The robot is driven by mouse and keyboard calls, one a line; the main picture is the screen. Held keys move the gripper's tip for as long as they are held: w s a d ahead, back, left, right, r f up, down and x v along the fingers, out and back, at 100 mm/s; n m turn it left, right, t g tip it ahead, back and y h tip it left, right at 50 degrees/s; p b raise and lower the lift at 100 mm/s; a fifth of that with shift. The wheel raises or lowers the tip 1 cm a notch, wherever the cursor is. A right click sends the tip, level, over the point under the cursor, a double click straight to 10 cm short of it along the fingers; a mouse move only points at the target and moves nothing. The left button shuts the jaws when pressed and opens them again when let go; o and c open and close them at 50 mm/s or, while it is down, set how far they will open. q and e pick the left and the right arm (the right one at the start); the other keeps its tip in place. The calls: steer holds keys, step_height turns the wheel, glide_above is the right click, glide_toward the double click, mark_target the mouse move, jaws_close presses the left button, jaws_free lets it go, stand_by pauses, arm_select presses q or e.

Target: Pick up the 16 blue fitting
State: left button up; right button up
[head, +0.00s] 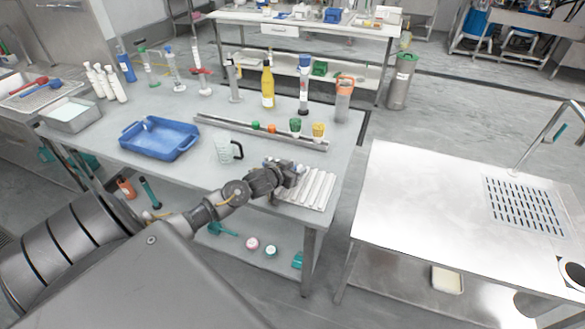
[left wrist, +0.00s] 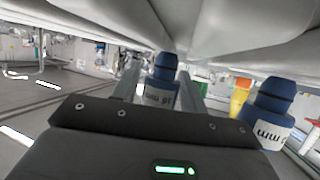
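In the left wrist view a blue fitting (left wrist: 163,66) with a white label reading "16 mm" upside down stands between the two fingers of my left gripper (left wrist: 160,80). One finger is on each side of it; I cannot tell whether they press on it. A second blue fitting (left wrist: 268,105), its label partly cut off, is to the right, outside the fingers. The fittings there are too small and covered to tell apart. My right gripper is not in view.
A glass mug (head: 224,150) and a blue tray (head: 160,139) are left of the gripper. A metal rail (head: 260,135) with several coloured pieces lies behind it. Bottles and cylinders stand at the back. A steel table (head: 430,220) is on the right, across a gap.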

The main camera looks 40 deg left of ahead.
arm_select(q)
steer(key=c, duration=0.7)
steer(key=shift+r, duration=0.15)
steer(key=shift+r, duration=0.3)
step_height(320, 180, up, 2)
steer(key=shift+r+b, duration=0.2)
steer(key=shift+b, duration=0.3)
steer(key=s+a+r, duration=0.1)
steer(key=s+r, duration=0.2)
steer(key=s, duration=0.1)
steer(key=s+a+r, duration=0.1)
steer(key=s+r, duration=0.2)
steer(key=s, duration=0.2)
steer(key=s+a+r, duration=0.1)
steer(key=s+r, duration=0.2)
steer(key=s, duration=0.1)
steer(key=shift+s+r, duration=0.35)
